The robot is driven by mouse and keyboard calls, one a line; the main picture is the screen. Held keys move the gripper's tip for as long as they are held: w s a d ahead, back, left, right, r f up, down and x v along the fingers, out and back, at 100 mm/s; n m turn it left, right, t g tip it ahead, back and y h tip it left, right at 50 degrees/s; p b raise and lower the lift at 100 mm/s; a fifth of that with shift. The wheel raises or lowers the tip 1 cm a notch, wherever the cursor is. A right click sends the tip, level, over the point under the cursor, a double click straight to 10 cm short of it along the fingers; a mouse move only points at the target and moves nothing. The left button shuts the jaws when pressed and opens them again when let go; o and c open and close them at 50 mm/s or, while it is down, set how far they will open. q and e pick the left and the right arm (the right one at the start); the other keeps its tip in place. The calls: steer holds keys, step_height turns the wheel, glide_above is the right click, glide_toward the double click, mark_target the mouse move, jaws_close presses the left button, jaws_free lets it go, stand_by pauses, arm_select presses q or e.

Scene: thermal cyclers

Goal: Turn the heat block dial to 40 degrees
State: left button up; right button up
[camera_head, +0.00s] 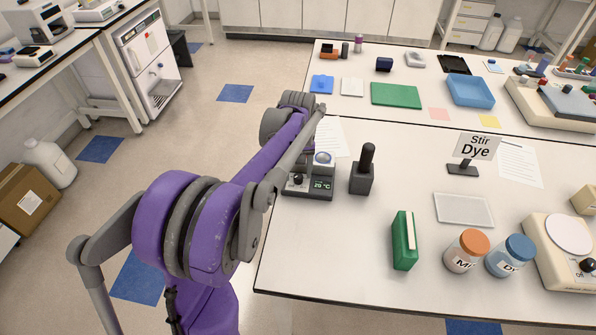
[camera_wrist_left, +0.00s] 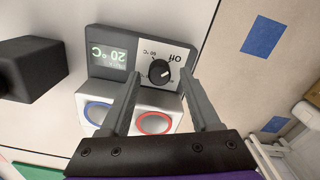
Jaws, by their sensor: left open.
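The heat block (camera_head: 317,192) stands near the left edge of the table, with a green display reading 20 °C. Its black dial (camera_head: 297,180) is on the front panel, left of the display. In the left wrist view the heat block (camera_wrist_left: 105,40) appears upside down, and its dial (camera_wrist_left: 160,71) has a white pointer mark beside "Off" lettering. My left gripper (camera_wrist_left: 160,76) is open, with one finger on each side of the dial in that view. Clear gaps show between fingers and dial. The purple arm hides most of the gripper in the head view. My right gripper is not in view.
A dark block with an upright handle (camera_head: 362,176) stands just right of the heat block. A green box (camera_head: 404,240), two lidded jars (camera_head: 466,252) and a clear tray (camera_head: 464,210) lie farther right. The table's left edge is close to the heat block.

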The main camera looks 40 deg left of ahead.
arm_select(q)
jaws_close()
steer(key=shift+m, duration=0.4)
steer(key=m, duration=0.3)
steer(key=shift+w+m+b, duration=0.1)
steer(key=shift+m+b, duration=0.2)
steer(key=shift+b, duration=0.1)
steer(key=m, duration=0.4)
steer(key=shift+d+m, duration=0.15)
steer(key=shift+m, duration=0.15)
steer(key=m+b, duration=0.1)
steer(key=m, duration=0.3)
steer(key=shift+m, duration=0.3)
steer(key=shift+d+m, duration=0.1)
steer(key=shift+m, duration=2)
